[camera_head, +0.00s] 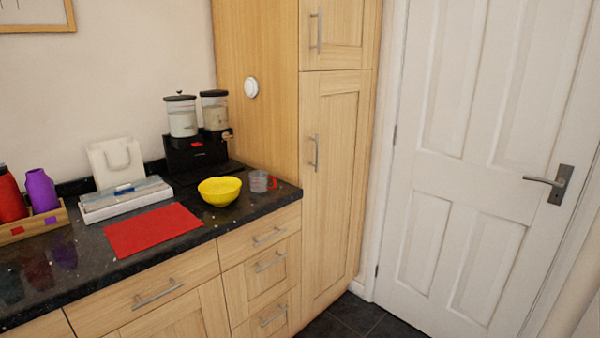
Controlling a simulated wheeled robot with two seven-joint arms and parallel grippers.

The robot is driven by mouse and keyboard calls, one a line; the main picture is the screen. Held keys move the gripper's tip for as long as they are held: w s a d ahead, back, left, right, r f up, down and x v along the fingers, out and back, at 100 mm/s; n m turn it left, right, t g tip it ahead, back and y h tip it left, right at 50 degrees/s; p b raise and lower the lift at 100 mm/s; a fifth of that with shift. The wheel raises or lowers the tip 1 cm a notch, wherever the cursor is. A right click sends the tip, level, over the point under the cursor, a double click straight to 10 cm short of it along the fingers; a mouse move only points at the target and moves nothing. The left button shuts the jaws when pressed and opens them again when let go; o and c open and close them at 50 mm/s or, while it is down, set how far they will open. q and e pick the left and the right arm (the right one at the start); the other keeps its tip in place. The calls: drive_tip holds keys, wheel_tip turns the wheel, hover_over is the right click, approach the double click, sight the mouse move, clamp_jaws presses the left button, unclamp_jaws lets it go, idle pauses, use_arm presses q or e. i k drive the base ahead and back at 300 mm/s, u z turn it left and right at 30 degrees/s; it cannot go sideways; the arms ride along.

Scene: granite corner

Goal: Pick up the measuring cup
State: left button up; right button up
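The measuring cup (259,182) is a small clear cup with red on its right side, seemingly its handle. It stands upright on the dark granite counter (226,215), near the counter's right end beside the tall wooden cabinet. A yellow bowl (220,191) stands just left of it. Neither of my grippers shows in the head view.
A red mat (152,230) lies left of the bowl. Behind stand a double dispenser (196,150), a white box (124,200) and a white bag (117,162). A wooden tray (33,224) holds red and purple bottles. A closed white door (480,150) is at right.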

sight(258, 179)
drive_tip(key=u, duration=0.05)
drive_tip(key=i, duration=1.3)
drive_tip(key=u, duration=0.6)
